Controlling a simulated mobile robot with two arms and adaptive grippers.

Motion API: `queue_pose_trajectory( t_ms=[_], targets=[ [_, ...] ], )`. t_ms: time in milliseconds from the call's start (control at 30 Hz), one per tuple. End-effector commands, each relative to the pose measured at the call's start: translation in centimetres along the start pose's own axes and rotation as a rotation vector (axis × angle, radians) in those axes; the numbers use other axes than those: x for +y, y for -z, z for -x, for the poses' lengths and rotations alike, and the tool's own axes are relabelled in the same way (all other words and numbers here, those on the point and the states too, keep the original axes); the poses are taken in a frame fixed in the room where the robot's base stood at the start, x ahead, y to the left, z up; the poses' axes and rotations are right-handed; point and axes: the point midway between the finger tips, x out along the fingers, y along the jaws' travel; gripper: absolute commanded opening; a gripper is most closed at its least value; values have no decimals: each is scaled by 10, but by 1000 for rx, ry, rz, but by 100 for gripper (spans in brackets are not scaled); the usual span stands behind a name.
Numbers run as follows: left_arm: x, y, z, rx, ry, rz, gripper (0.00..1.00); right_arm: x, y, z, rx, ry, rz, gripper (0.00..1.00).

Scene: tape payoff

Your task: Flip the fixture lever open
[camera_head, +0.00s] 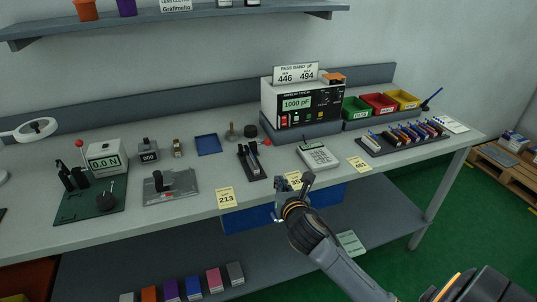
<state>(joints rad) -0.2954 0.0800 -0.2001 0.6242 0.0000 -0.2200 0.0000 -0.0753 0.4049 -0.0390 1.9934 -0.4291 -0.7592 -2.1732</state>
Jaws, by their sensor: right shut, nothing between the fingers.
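My right gripper (292,193) is in front of the bench's front edge, below the keypad, with its fingers shut and empty. It is apart from the bench fixtures. A small black fixture (252,163) stands behind and left of it, with a red-tipped lever (266,143) rising at its back right. Another red-knobbed lever (80,144) stands at the far left by a green-based stand (88,204). Which lever the task means, and whether either is open, I cannot tell. My left gripper is out of view.
A meter reading 1000 pF (297,103) stands at the back, beside green, red and yellow bins (379,103). The keypad (318,156), yellow number cards (226,198) and a grey plate fixture (170,190) lie along the bench (190,216). A blue drawer (250,219) is under its edge.

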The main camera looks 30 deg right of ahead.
Motion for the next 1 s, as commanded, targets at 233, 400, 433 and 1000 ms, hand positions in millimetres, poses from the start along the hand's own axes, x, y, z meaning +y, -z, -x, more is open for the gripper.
queue_pose_trajectory(
  t_ms=[233,400,433,1000],
  targets=[
    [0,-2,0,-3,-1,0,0,1,-12,1,-26,-2,53,0],
    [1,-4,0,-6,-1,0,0,1,-11,1,-25,-2,51,0],
    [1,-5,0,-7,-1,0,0,1,-11,0,-25,-2,51,0],
    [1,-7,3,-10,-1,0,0,2,-14,-80,-24,-1,45,0]
  ],
)
